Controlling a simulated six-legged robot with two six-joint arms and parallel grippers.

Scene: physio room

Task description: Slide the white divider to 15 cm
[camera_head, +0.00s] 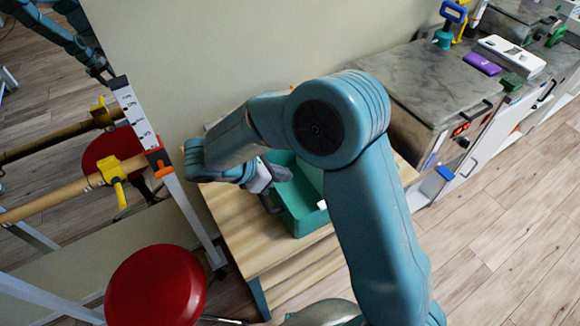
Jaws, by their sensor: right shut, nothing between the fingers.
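A teal open bin (296,222) stands on a light wooden table (228,225) in the middle of the view. A small white patch (322,204) shows at the bin's right side. I cannot read a scale or the divider's position. My right gripper (270,200) is at the bin's left side, shut and empty. I cannot tell whether it touches the bin. My left gripper is not in view.
A red round stool (157,288) stands at the front left, near a rack with wooden bars (60,197) and yellow clamps. A mirror covers the far left. A cabinet with a grey marbled top (415,80) stands behind the table on the right. Wooden floor is clear at lower right.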

